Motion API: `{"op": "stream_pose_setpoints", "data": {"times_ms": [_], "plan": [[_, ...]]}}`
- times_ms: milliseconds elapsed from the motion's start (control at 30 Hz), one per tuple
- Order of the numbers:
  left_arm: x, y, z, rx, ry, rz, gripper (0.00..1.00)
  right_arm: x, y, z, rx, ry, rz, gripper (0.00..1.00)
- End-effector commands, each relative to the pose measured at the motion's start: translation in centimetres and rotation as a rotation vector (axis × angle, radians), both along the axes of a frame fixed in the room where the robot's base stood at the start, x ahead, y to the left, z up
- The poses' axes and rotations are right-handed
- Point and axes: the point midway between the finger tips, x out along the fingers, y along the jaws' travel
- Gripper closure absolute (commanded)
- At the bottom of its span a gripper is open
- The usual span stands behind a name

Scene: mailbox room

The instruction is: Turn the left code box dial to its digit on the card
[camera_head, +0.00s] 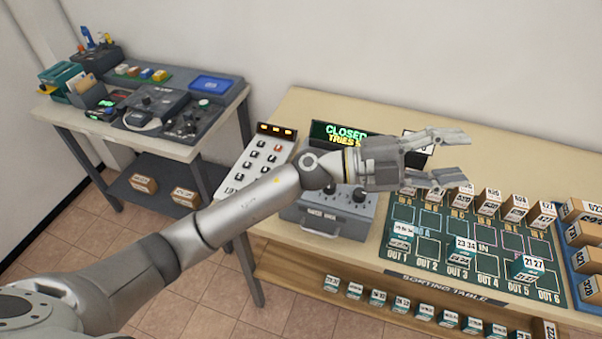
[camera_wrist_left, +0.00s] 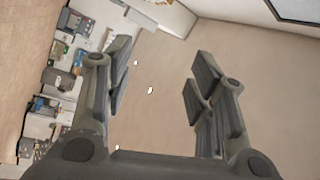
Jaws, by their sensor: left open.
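The grey code box (camera_head: 325,222) stands on the sorting table, below my left gripper in the head view. Two dark dials show on its top, the left one (camera_head: 330,188) and another (camera_head: 360,194); their digits are too small to read. My forearm and gripper hide the back of the box. My left gripper (camera_head: 462,155) is open and empty, above and right of the box, fingers pointing right. Its open fingers (camera_wrist_left: 160,75) also show in the left wrist view, with nothing between them. A white, dark-edged panel (camera_head: 420,160) is mostly hidden behind the gripper; I cannot tell whether it is the card.
A display (camera_head: 340,134) reads "CLOSED" and "TRIES". A white button panel (camera_head: 262,158) stands left of the box. The green sorting mat (camera_head: 432,268) with several small boxes lies to the right. A side table (camera_head: 160,147) with devices stands at the left.

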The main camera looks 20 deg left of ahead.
Motion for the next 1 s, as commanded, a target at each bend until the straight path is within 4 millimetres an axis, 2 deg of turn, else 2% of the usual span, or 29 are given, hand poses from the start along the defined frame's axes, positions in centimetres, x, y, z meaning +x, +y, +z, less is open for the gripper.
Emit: {"op": "stream_pose_setpoints", "data": {"times_ms": [67,167,267,367,400,500,600,700,800,867,1000], "plan": [[-0.3,-0.7,-2.4,0.193,-0.058,-0.108,0.49,-0.1,-0.2,0.0,-0.002,0.002,0.001,0.60],[-0.1,0.1,-6.3,0.456,-0.087,-0.216,0.49,-0.1,-0.4,0.0,-0.005,0.001,0.003,0.60],[1.2,3.3,-10.1,0.743,-0.076,-0.279,0.49,-0.1,-0.6,0.0,-0.007,0.002,0.002,0.60],[3.4,8.4,-12.8,1.037,-0.025,-0.289,0.49,-0.1,-0.6,0.0,-0.008,0.001,0.003,0.60],[4.4,10.8,-13.4,1.147,0.004,-0.280,0.49,-0.1,-0.6,0.0,-0.008,0.001,0.003,0.60],[6.5,16.8,-13.7,1.391,0.091,-0.232,0.49,-0.1,-0.6,0.0,-0.008,0.001,0.003,0.60],[7.8,21.8,-12.9,1.571,0.181,-0.172,0.49,-0.1,-0.6,0.0,-0.008,0.001,0.003,0.60],[8.4,25.2,-12.0,1.683,0.250,-0.121,0.49,-0.1,-0.6,0.0,-0.008,0.000,0.003,0.60],[8.7,27.0,-11.5,1.739,0.289,-0.092,0.49,-0.1,-0.6,0.1,-0.008,0.000,0.003,0.60],[8.7,27.5,-11.6,1.753,0.301,-0.087,0.49,-0.1,-0.6,0.2,-0.008,0.000,0.003,0.60],[8.6,27.6,-13.3,1.757,0.306,-0.088,0.49,0.0,-0.6,1.0,-0.008,0.000,0.003,0.60]]}}
